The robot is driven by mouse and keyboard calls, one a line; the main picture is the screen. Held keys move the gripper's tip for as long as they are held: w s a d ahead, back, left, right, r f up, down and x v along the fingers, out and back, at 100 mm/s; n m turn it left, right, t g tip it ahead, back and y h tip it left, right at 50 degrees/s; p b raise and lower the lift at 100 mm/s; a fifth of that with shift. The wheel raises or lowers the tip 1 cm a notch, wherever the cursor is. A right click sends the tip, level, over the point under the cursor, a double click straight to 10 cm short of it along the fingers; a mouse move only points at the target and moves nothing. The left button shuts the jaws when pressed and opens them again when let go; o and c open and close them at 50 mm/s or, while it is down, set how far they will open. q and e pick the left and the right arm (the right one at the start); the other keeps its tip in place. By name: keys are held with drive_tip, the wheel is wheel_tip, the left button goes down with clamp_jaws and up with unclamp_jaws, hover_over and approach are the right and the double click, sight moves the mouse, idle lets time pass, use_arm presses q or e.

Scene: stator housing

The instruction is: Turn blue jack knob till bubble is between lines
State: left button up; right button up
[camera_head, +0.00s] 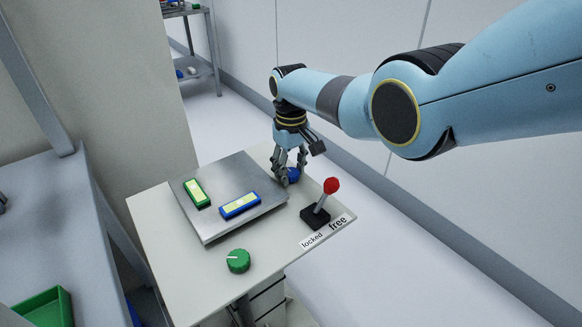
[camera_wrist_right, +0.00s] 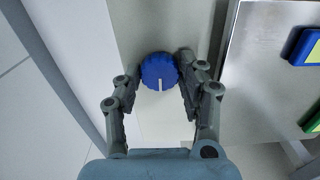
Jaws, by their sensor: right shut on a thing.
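The blue jack knob (camera_head: 293,175) is at the back right of the cabinet top, beside the metal plate. My right gripper (camera_head: 287,180) points down and is shut on the knob. In the right wrist view the blue knob (camera_wrist_right: 159,71) sits between the two fingers, its white mark pointing toward the picture's bottom. A blue-framed level (camera_head: 240,206) and a green-framed level (camera_head: 197,193) lie on the metal plate (camera_head: 210,226). Their bubbles and lines are too small to read. My left gripper is not in view.
A green knob (camera_head: 238,261) with a white mark is at the cabinet's front. A red-topped lever (camera_head: 331,186) leans toward the "free" label (camera_head: 338,223), clear of the "locked" label (camera_head: 312,240). A green bin (camera_head: 40,308) is at lower left. A shelf (camera_head: 205,50) stands behind.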

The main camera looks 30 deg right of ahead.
sight(291, 172)
drive_tip(key=shift+w, duration=0.1)
idle(0.4)
drive_tip(key=o, duration=1.2)
drive_tip(key=shift+c, duration=0.2)
wheel_tip(291, 172, up, 12)
